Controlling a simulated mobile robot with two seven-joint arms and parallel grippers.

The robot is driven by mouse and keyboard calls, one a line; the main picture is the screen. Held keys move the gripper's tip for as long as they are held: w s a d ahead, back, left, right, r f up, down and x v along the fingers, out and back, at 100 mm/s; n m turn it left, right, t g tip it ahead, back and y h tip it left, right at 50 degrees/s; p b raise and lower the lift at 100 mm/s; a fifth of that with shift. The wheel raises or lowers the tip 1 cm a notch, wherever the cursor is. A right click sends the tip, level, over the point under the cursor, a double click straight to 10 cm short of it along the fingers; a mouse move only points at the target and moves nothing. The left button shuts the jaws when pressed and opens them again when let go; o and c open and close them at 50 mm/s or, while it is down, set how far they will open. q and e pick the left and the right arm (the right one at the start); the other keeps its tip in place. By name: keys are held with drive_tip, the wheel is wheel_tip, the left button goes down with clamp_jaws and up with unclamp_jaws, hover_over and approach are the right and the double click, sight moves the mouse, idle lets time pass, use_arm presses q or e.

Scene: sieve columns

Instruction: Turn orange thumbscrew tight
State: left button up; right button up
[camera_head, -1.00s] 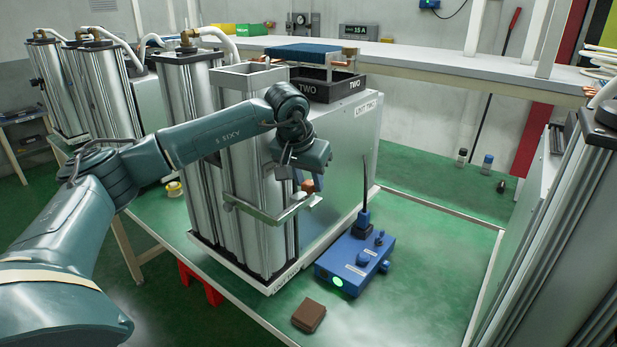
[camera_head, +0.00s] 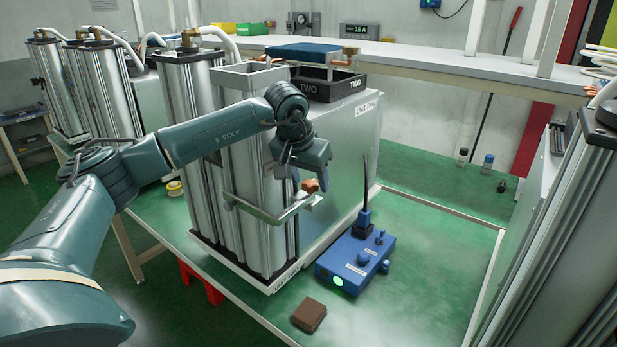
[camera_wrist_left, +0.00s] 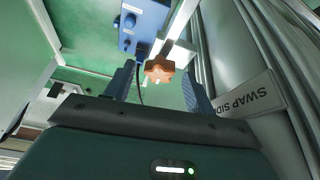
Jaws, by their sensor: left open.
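The orange thumbscrew (camera_head: 310,185) sits at the end of a metal clamp bar (camera_head: 262,214) that wraps the front of the silver column (camera_head: 262,170). My left gripper (camera_head: 308,182) is at the thumbscrew, coming from above. In the left wrist view the thumbscrew (camera_wrist_left: 160,69) is a lobed orange knob lying between the two blue-grey fingers of my left gripper (camera_wrist_left: 158,80). The fingers are apart, with a visible gap on both sides of the knob. Its threaded part is hidden. My right gripper is not seen.
A blue box (camera_head: 355,262) with an antenna and green light stands on the green table, right of the column. A brown block (camera_head: 309,315) lies at the front edge. A black tray (camera_head: 328,84) marked TWO sits on the grey cabinet (camera_head: 345,135) behind. The table's right part is clear.

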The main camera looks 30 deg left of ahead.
use_arm(q)
drive_tip(key=b+v, duration=0.1)
drive_tip(key=v, duration=1.2)
drive_tip(key=shift+b, duration=0.35)
